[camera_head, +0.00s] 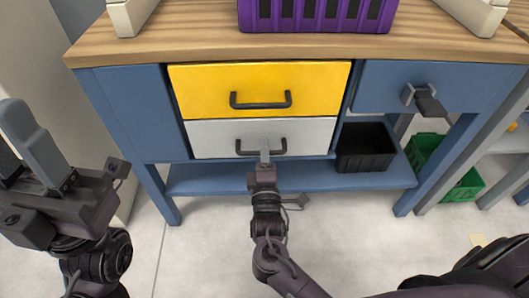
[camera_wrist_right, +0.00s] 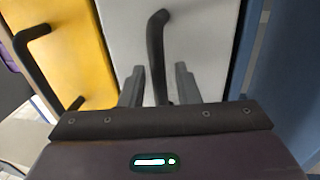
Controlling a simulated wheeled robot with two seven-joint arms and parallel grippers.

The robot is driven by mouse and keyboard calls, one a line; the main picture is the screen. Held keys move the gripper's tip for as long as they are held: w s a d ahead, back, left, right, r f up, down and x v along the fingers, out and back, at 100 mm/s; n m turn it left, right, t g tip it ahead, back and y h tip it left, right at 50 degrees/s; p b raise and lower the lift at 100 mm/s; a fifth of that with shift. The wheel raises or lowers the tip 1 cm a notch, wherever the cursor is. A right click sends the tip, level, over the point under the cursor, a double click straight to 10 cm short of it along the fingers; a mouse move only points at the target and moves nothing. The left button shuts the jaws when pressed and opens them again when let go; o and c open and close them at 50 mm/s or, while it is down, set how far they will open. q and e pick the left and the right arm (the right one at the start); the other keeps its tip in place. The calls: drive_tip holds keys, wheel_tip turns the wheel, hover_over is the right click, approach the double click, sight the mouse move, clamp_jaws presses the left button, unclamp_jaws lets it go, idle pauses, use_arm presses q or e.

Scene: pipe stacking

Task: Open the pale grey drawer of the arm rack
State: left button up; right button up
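The pale grey drawer (camera_head: 220,136) sits below the yellow drawer in the blue workbench, its front flush and closed. Its dark bar handle (camera_head: 243,150) also shows in the right wrist view (camera_wrist_right: 157,45). My right gripper (camera_head: 265,156) is at the handle in the head view. In the right wrist view, its two fingers (camera_wrist_right: 158,85) stand on either side of the handle bar, with gaps visible, so it is open around the bar. My left gripper (camera_head: 12,140) is raised at the left edge, away from the bench, its fingers apart and empty, partly cut off.
The yellow drawer (camera_head: 210,85) with its own handle (camera_head: 260,100) is just above. A black bin (camera_head: 364,150) stands on the lower shelf to the right, and a green crate (camera_head: 465,186) is beyond it. A purple crate (camera_head: 317,30) is on the wooden top. The floor in front is clear.

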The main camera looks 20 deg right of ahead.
clamp_jaws()
drive_tip(key=shift+s, duration=0.15)
